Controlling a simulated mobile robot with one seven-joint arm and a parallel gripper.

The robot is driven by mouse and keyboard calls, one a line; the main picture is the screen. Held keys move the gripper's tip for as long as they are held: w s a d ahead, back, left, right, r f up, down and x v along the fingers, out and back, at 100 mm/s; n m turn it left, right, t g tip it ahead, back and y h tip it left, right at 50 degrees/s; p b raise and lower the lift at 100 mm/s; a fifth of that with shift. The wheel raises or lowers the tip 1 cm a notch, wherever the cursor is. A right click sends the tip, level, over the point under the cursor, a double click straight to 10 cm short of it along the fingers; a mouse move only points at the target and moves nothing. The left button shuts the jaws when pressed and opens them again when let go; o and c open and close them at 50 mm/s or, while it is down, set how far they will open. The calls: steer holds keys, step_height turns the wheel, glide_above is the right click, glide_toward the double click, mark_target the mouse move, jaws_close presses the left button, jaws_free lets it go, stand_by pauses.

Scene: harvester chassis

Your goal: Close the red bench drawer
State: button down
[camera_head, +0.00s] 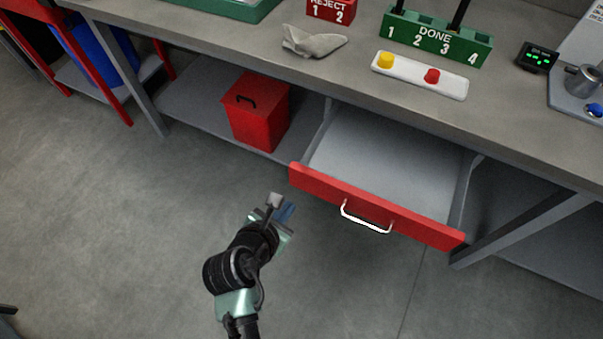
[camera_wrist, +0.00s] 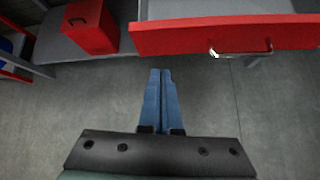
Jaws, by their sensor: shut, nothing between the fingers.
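The red bench drawer (camera_head: 374,207) is pulled open under the workbench, and its grey inside looks empty. A silver handle (camera_head: 366,218) is on its red front. In the wrist view the red drawer front (camera_wrist: 220,36) spans the upper right, with the handle (camera_wrist: 241,50) below its middle. My gripper (camera_head: 283,207) is left of and in front of the drawer, apart from it. In the wrist view its blue fingers (camera_wrist: 160,95) are together with nothing between them, pointing toward the drawer's left part.
A red bin (camera_head: 259,112) stands on the lower shelf (camera_head: 190,97), left of the drawer. The benchtop (camera_head: 340,68) holds a grey cloth, a white plate with yellow and red buttons, and a green DONE rack (camera_head: 437,38). A bench leg (camera_head: 510,232) is right of the drawer. Floor in front is clear.

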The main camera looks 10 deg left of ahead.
steer(key=s+n+p, duration=0.1)
steer(key=s+n, duration=0.1)
steer(key=b, duration=0.2)
glide_toward(313, 188)
step_height(313, 188, down, 4)
steer(key=w, duration=0.3)
steer(key=shift+w+d+g, duration=0.3)
steer(key=shift+d+g, duration=0.05)
steer(key=shift+g, duration=0.05)
steer(key=shift+w+d, duration=0.1)
steer(key=shift+w, duration=0.3)
steer(key=shift+r, duration=0.1)
